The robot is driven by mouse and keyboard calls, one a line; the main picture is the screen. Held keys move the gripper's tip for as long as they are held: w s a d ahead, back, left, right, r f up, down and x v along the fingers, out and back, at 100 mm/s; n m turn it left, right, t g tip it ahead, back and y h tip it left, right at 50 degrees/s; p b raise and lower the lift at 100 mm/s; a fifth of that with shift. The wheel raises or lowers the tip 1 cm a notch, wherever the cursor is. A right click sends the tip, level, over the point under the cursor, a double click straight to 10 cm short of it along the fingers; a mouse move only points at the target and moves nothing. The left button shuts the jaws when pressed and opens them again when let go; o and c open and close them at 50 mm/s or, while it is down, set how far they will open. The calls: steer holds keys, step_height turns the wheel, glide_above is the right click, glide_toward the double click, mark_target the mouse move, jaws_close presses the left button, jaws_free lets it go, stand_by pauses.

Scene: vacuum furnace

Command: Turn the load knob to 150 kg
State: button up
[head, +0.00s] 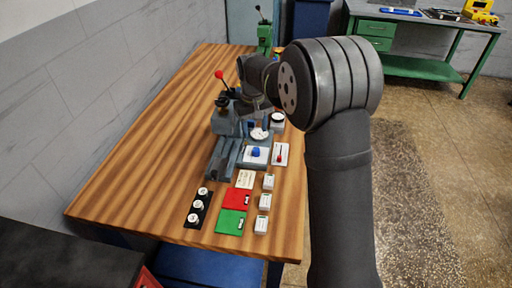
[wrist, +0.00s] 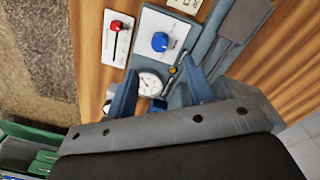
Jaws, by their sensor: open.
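A blue knob (head: 256,152) sits on a white plate on the front of the grey tester's base in the head view. The blue knob (wrist: 160,41) also shows upright on its white plate in the wrist view, just beyond my fingertips. Its scale marks are too small to read. My gripper (wrist: 161,66) is open, with its two blue-grey fingers apart and nothing held. A round white dial gauge (wrist: 149,83) shows between the fingers. In the head view my arm hides part of the tester (head: 226,122) and my fingers are hard to make out.
A white plate with a red-handled lever (wrist: 116,26) lies beside the knob plate. Red (head: 237,198) and green (head: 231,222) pads, white blocks (head: 264,201) and a black strip of round pieces (head: 199,207) lie nearer. The wooden table (head: 130,170) is clear at left.

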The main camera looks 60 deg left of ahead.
mark_target(256, 150)
steer(key=f, duration=0.9)
steer(key=shift+w, duration=0.2)
steer(key=c, duration=1)
